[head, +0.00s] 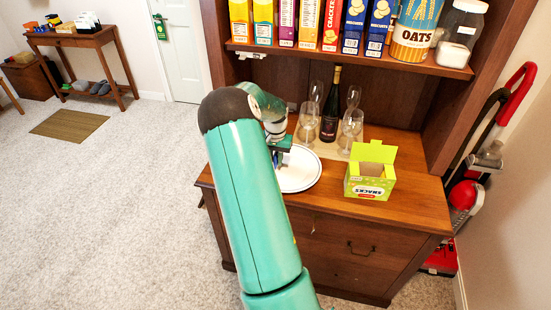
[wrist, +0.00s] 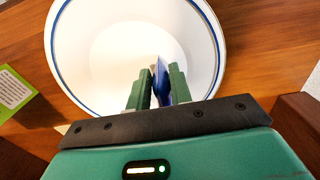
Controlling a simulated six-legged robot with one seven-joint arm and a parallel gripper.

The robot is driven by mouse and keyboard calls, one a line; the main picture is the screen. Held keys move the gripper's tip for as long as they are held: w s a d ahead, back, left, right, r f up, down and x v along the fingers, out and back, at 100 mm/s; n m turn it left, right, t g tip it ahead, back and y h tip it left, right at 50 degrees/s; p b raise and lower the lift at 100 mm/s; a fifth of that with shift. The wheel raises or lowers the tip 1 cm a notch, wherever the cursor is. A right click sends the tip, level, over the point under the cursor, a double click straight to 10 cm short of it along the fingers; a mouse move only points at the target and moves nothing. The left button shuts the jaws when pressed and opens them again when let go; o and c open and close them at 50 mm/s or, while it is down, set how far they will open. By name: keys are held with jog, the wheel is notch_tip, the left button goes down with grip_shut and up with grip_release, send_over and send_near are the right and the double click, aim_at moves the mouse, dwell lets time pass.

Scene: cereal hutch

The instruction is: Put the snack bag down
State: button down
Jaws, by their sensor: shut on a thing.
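My gripper (wrist: 159,88) is shut on a thin blue snack bag (wrist: 162,79), seen nearly edge-on between the green fingers in the wrist view. The bag is over a white plate (wrist: 82,62) with a blue rim. In the head view the plate (head: 304,176) lies on the wooden hutch counter, partly hidden by my arm. My gripper in the head view (head: 279,157) is over the plate's left part, and only a little blue shows below it. I cannot tell whether the bag touches the plate.
An open green snacks box (head: 370,174) stands right of the plate. A dark bottle (head: 330,115) and several glasses (head: 352,128) stand behind it. The shelf above holds cereal boxes (head: 354,25), an oats canister (head: 415,30) and a clear jar (head: 459,30). The counter's front right (head: 418,208) is clear.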

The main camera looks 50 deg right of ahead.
jog(key=c, duration=1.3)
grip_release()
jog(key=shift+f, duration=0.1)
jog(key=shift+o, duration=0.2)
notch_tip(320, 180, up, 12)
jog(key=shift+r, duration=0.25)
jog(key=a+r+n+t, duration=0.1)
jog(key=a+r+n, duration=0.1)
jog(key=a+r, duration=0.5)
jog(key=a+r+n+t, duration=0.1)
jog(key=a+r+n, duration=0.1)
jog(key=a, duration=0.8)
jog(key=a+r+n+t, duration=0.1)
jog(key=a+r+n, duration=0.1)
jog(key=a+r, duration=0.5)
jog(key=s+a+n+t, duration=0.1)
jog(key=s+a+n, duration=0.2)
jog(key=s+a, duration=0.4)
jog(key=s+a+n+t, duration=0.1)
jog(key=s+a+n, duration=0.3)
jog(key=a, duration=1.2)
jog(key=s, duration=0.3)
jog(key=shift+s+f+t, duration=0.15)
jog(key=shift+t, duration=0.15)
